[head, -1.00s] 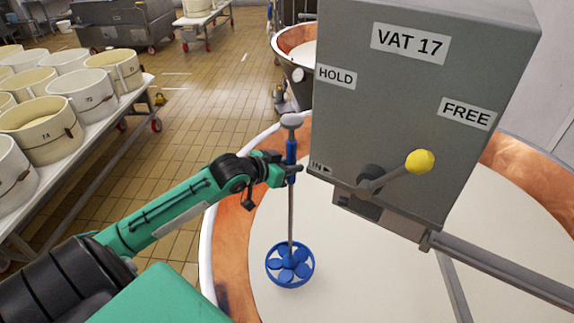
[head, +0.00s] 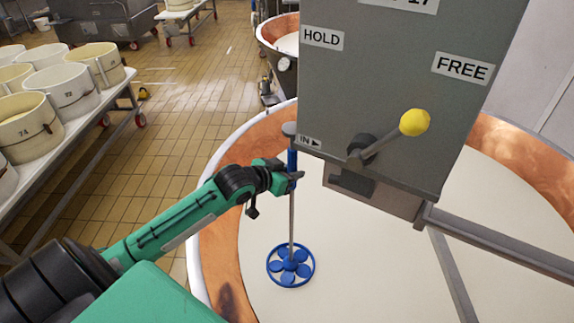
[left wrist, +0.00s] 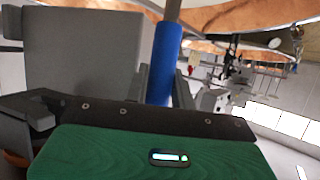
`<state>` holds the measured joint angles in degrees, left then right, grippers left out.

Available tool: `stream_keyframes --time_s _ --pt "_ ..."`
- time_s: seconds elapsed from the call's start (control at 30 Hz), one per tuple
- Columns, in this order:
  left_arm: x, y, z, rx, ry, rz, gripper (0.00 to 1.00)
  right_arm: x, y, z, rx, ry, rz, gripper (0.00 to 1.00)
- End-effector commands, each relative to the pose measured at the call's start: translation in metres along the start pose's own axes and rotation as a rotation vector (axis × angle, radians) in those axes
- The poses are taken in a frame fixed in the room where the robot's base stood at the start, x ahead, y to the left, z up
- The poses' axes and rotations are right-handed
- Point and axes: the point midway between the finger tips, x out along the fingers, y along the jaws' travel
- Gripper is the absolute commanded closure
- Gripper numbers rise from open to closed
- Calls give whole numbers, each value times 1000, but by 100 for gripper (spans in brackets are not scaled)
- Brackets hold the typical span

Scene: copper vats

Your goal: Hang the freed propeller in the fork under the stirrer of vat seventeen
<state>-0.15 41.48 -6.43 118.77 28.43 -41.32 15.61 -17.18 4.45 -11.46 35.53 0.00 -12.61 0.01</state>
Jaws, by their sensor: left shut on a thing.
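The propeller (head: 291,266) is a blue ringed wheel on a thin upright rod, with a blue sleeve and a grey knob at the top. My left gripper (head: 292,178) is shut on the blue sleeve, which also shows in the left wrist view (left wrist: 164,62). The wheel hangs over the pale contents of the copper vat. The grey stirrer box of vat seventeen (head: 395,85) stands just right of the rod's top. Its lever with a yellow knob (head: 414,122) points up right, toward the FREE label. The fork under the box cannot be made out. My right gripper is out of view.
A grey beam (head: 500,248) runs from the box to the right across the vat. The copper rim (head: 218,230) curves below my left arm. A table with white moulds (head: 75,85) stands at left, with tiled floor between. Another vat (head: 280,40) stands behind.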

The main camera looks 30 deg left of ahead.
Motion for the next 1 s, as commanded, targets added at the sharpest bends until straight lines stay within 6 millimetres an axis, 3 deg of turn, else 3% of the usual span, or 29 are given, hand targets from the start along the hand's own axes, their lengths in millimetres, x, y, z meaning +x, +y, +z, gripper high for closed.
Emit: stream_keyframes --time_s 0.5,1.0 --pt "22 25 33 -2 3 0 100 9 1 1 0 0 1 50" --pt "33 69 29 -2 4 1 100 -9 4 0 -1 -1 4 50"
